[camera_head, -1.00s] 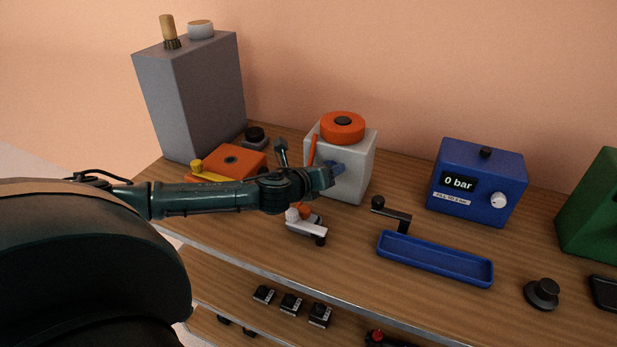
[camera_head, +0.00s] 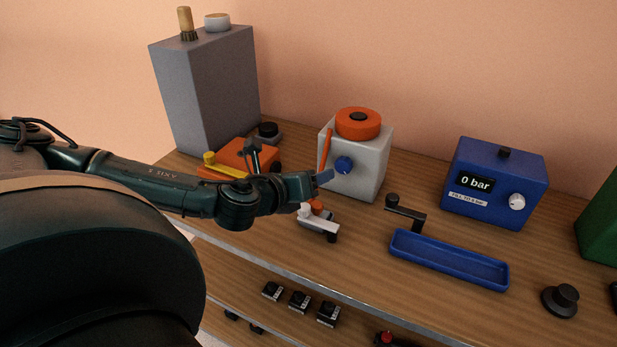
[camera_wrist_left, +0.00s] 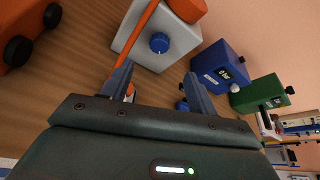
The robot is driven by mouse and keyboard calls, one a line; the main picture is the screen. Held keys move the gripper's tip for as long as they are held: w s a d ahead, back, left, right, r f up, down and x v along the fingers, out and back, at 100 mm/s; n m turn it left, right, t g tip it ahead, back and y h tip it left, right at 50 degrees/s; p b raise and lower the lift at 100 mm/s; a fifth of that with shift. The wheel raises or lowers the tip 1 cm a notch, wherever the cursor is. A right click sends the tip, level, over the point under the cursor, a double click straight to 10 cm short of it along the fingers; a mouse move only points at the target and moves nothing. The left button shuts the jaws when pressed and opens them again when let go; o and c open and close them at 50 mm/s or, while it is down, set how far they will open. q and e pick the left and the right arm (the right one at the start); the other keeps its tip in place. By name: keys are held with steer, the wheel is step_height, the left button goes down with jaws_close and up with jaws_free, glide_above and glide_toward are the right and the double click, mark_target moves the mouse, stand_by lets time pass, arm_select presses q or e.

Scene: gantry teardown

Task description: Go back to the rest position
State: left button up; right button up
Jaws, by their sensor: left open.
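My left gripper (camera_head: 322,177) reaches in from the left over the bench, in front of the white box (camera_head: 364,177) with the orange round cap (camera_head: 358,123) and blue knob (camera_head: 343,165). In the left wrist view its two blue-grey fingers (camera_wrist_left: 155,84) stand apart with nothing held between them. The white box with its blue knob (camera_wrist_left: 159,43) lies beyond the fingertips, apart from them. An orange bar (camera_head: 326,148) stands at the box's left side. My right gripper is not in view.
An orange box (camera_head: 245,153) with a yellow lever and a tall grey cabinet (camera_head: 205,90) stand left. A white clamp-like part (camera_head: 318,220) sits below the gripper. A blue tray (camera_head: 448,262), a blue "0 bar" box (camera_head: 495,183) and a green box (camera_head: 601,225) stand right.

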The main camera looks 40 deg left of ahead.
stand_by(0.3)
arm_select(q)
steer(key=s+d+f+n+g, duration=0.1)
steer(key=s+d+f+n, duration=0.1)
steer(key=d+f+n, duration=0.1)
steer(key=s+d+f+n+g, duration=0.1)
steer(key=s+d+f+n, duration=0.1)
steer(key=n, duration=0.4)
steer(key=s+d+f+n+g, duration=0.1)
steer(key=s+d+f+n, duration=0.1)
steer(key=d+f+n, duration=0.1)
steer(key=shift+d+f+n, duration=0.15)
steer(key=shift+d+n, duration=0.2)
steer(key=shift+d, duration=0.15)
steer(key=shift+d+f+n, duration=0.15)
steer(key=shift+d+n, duration=0.2)
steer(key=shift+d, duration=0.15)
steer(key=s+d+f+n+g+h, duration=0.1)
steer(key=s+d+f+n+g, duration=0.1)
steer(key=s+f+n+g, duration=0.35)
steer(key=s+d+f+n+g, duration=0.2)
steer(key=s+n, duration=0.7)
steer(key=w+d+f+t+h, duration=0.3)
steer(key=w+d+f+t, duration=0.2)
steer(key=d+f+t, duration=0.1)
steer(key=shift+w+d+f+m+t, duration=0.2)
steer(key=shift+w+f+m+t, duration=0.15)
steer(key=shift+f+t, duration=0.3)
